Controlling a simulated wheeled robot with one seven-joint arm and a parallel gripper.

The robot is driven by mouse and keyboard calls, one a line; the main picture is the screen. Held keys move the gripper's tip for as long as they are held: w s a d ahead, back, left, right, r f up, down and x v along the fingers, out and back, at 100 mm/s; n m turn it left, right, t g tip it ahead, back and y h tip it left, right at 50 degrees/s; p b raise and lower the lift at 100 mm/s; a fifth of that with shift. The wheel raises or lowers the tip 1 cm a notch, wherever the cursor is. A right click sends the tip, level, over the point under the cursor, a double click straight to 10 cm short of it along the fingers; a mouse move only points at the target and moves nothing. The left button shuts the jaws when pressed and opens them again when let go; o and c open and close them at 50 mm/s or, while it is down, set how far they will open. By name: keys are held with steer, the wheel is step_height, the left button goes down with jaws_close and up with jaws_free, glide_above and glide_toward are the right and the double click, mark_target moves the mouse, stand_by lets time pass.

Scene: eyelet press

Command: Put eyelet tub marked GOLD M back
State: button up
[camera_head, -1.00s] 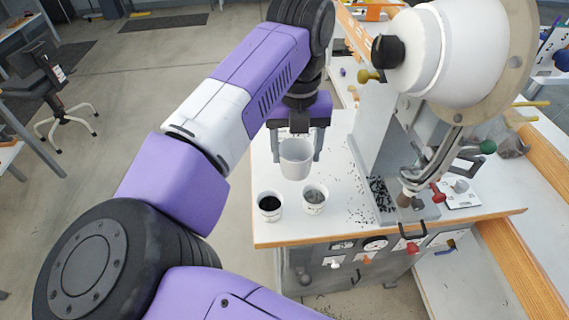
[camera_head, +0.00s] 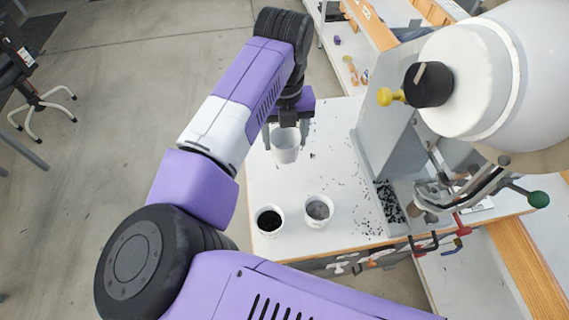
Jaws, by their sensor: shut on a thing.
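A white tub (camera_head: 286,147) is held between the fingers of my gripper (camera_head: 285,135), over the back left part of the white worktop (camera_head: 262,185). Its inside looks pale, and no marking on it can be read. Two more white tubs stand near the worktop's front edge. The left one (camera_head: 268,232) has dark contents, and the right one (camera_head: 318,222) has grey contents. Their labels cannot be read here. I cannot tell whether the held tub touches the worktop.
The grey press (camera_head: 376,140) with its large white round housing (camera_head: 490,75) stands to the right. Small dark pieces (camera_head: 390,205) lie at its base and scattered on the worktop. A stool (camera_head: 38,100) stands far left. Worktop between the held tub and front tubs is mostly clear.

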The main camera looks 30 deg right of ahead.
step_height(320, 180, down, 13)
steer(key=shift+r+p, duration=0.2)
steer(key=shift+p, duration=0.95)
steer(key=shift+f, duration=0.2)
steer(key=o, duration=1.4)
steer(key=shift+r, duration=0.1)
step_height(320, 180, up, 12)
steer(key=b, duration=0.3)
steer(key=shift+r, duration=0.15)
steer(key=shift+a, duration=0.1)
